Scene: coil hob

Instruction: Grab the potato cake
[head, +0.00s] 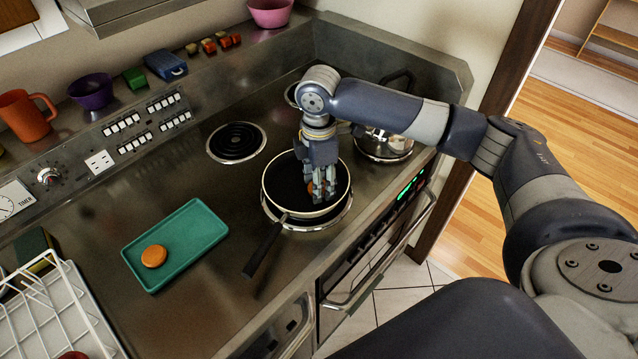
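A dark frying pan (266,198) with a pale rim sits on the front burner, its black handle pointing to the lower left. My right gripper (322,192) points down into the pan. A small orange-brown patty, seemingly a potato cake (311,187), shows at its fingers and is mostly hidden by them. Whether the fingers are closed on it or only around it, I cannot tell. Another round orange patty (154,256) lies on the green tray (200,226) left of the pan. My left gripper is out of view.
A metal pot (385,145) stands behind my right forearm. A bare coil burner (236,142) is left of the pan. A white dish rack (62,310) is at the lower left. An orange mug (27,115) and purple bowl (92,91) stand on the back ledge.

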